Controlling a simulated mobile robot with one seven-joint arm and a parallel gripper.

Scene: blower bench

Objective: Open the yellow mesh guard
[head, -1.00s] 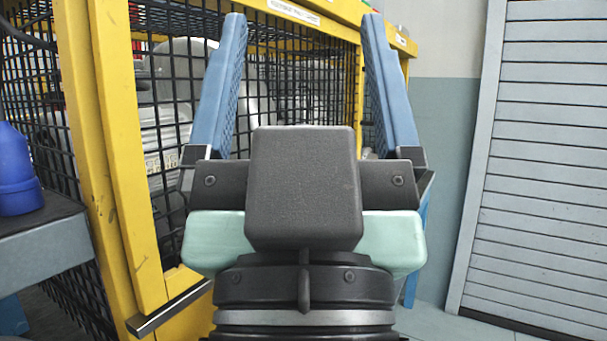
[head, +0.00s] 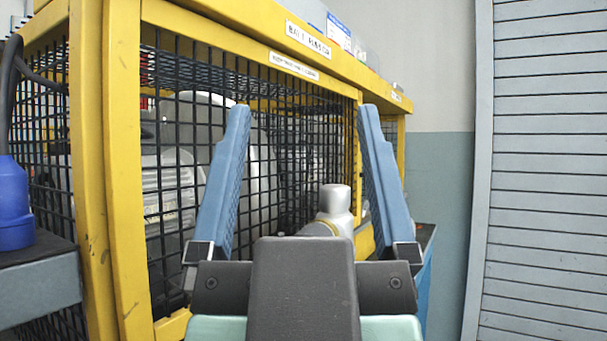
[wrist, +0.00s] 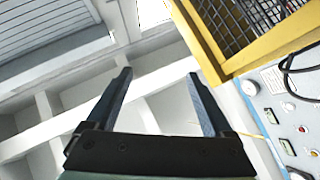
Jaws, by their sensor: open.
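The yellow mesh guard (head: 127,190) is a yellow frame with black wire mesh, filling the left and middle of the head view. Its mesh panel looks closed over a grey motor and blower behind it. Its yellow frame edge also shows at the upper right of the wrist view (wrist: 262,46). My gripper (head: 303,112) is open and empty, with its two blue fingers apart in front of the guard's right part. In the wrist view my gripper (wrist: 158,75) has nothing between its fingers. I cannot see a handle clearly.
A blue connector (head: 14,205) stands on a grey ledge (head: 40,290) at left. A slatted grey shutter (head: 545,170) stands at right. A control panel with a gauge (wrist: 250,88) and a black cable (wrist: 290,75) lies at right in the wrist view. Labels and boxes (head: 338,30) show along the guard's top.

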